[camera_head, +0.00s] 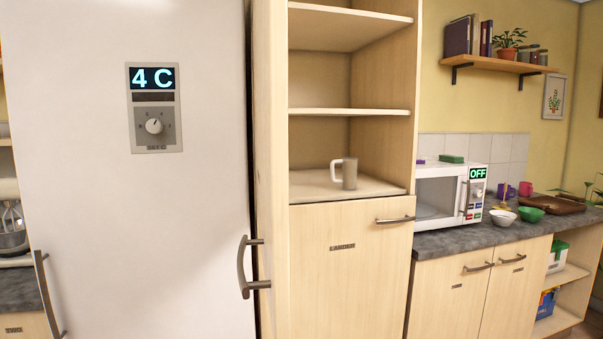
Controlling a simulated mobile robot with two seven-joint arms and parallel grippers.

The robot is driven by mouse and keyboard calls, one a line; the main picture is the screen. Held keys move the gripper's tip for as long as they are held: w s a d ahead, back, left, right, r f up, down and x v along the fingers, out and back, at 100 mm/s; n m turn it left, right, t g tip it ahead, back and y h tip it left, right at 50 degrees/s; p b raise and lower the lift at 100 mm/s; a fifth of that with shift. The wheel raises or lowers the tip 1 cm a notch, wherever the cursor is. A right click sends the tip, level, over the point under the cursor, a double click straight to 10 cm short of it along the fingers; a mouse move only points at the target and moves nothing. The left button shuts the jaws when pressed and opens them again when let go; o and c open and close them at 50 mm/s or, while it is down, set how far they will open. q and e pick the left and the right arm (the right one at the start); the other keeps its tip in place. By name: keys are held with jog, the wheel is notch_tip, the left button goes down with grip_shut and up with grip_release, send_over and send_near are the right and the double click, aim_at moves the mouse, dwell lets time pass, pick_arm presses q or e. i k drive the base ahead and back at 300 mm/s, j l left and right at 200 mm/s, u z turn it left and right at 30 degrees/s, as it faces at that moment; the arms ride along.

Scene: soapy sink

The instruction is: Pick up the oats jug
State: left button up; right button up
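A jug (349,174) with a beige-grey body and a pale handle on its left side stands upright on the lowest open shelf (310,190) of the tall wooden cabinet. It is alone on that shelf. I cannot read any label on it, and its contents are not visible. Neither of my grippers shows in the head view.
A white fridge (200,220) with a "4 C" display fills the left. A wooden door with a handle (246,267) stands between fridge and shelves. A microwave (450,190) marked OFF and several bowls sit on the dark counter (480,236) at right.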

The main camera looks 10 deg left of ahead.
aim_at(349, 165)
jog(key=i+l+u, duration=0.5)
jog(key=i+l, duration=0.2)
jog(key=l, duration=0.15)
jog(key=i+l+u, duration=0.1)
jog(key=i+l, duration=0.35)
jog(key=l, duration=0.25)
jog(key=i+l+u, duration=0.1)
jog(key=l, duration=0.25)
jog(key=i+l, duration=0.3)
jog(key=l+u, duration=0.05)
